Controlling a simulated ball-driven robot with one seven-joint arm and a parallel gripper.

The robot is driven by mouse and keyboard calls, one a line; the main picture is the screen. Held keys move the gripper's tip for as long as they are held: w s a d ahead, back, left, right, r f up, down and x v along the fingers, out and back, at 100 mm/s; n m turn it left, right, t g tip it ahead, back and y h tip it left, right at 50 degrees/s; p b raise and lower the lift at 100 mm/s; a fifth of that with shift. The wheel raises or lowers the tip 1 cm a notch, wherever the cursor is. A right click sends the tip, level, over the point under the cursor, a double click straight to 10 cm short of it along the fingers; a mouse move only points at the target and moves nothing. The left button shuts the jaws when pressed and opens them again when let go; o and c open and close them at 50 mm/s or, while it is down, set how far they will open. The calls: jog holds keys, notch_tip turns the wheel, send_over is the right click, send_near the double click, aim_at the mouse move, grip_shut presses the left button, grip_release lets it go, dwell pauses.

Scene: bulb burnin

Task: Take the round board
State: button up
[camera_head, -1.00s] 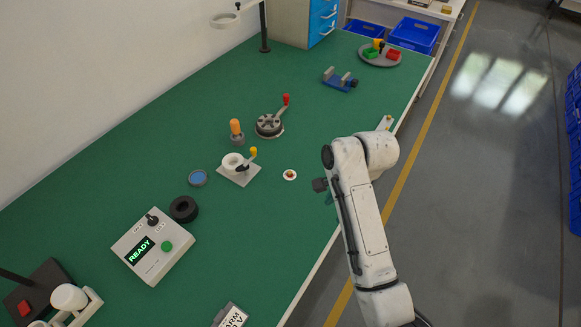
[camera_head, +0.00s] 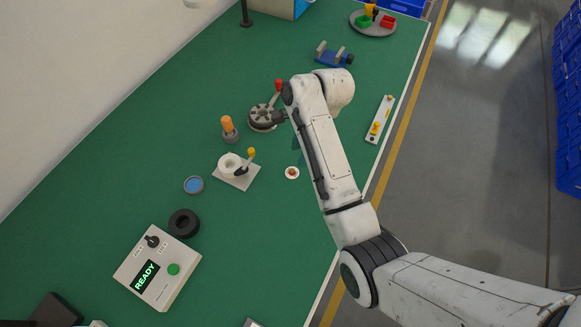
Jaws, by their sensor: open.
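A small round white board (camera_head: 287,174) with an orange-red part at its centre lies flat on the green bench, left of my arm. My gripper (camera_head: 279,118) is small and dark at the end of the white arm. It is open and appears empty, up and slightly left of the board in the picture and apart from it. It overlaps the right edge of a grey round fixture with a red-knobbed lever (camera_head: 261,119); I cannot tell its height above that. My forearm passes just right of the board.
A white ring fixture with a yellow-knobbed lever (camera_head: 232,164), an orange-handled tool (camera_head: 228,126), a blue-topped disc (camera_head: 193,185) and a black ring (camera_head: 184,222) stand left. A READY control box (camera_head: 158,267) is in front. A blue vise (camera_head: 332,55) and pale strip (camera_head: 380,118) lie beyond.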

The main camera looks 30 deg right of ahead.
aim_at(293, 170)
jog(key=shift+x, duration=1)
jog(key=shift+p+x, duration=0.45)
jog(key=shift+x, duration=2.25)
jog(key=shift+s+d, duration=0.1)
jog(key=shift+s, duration=0.05)
grip_shut()
